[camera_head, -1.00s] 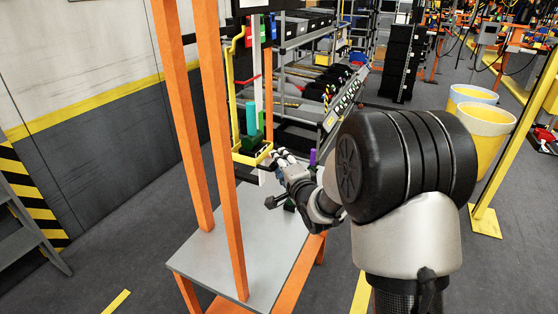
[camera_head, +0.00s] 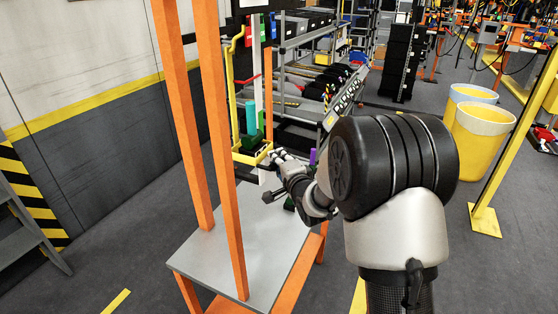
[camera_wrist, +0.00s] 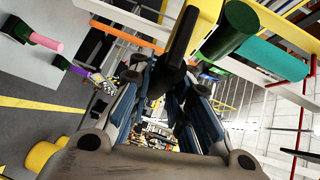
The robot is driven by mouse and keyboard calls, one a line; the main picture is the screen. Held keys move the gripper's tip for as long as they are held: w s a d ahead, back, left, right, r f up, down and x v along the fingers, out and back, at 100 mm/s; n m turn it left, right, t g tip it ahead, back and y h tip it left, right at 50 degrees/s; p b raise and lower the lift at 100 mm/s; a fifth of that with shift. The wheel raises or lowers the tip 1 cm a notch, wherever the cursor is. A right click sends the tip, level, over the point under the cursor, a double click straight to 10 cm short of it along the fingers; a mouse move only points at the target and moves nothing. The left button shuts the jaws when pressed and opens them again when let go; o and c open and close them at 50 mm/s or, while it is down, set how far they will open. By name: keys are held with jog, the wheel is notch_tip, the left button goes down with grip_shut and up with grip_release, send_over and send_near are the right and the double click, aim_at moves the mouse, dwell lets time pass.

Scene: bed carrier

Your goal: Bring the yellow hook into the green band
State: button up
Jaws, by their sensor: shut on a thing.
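The yellow hook (camera_head: 236,100) is a tall, thin yellow frame beside a pale upright strip in the head view. Its lower end forms a shallow yellow ledge. In the wrist view, a yellow part (camera_wrist: 205,14) with a black piece (camera_wrist: 180,48) lies between my fingers. My gripper (camera_head: 274,154) reaches the front right of the ledge in the head view. In the wrist view my gripper (camera_wrist: 170,75) is closed around the black piece.
Shelving (camera_head: 300,60) stands behind. Yellow bins (camera_head: 482,140) stand at right.

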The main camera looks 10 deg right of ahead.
grip_shut()
jog(key=shift+f, duration=0.1)
notch_tip(320, 180, down, 17)
jog(key=b, duration=1.4)
jog(key=o, duration=0.8)
grip_release()
jog(key=shift+s, duration=0.1)
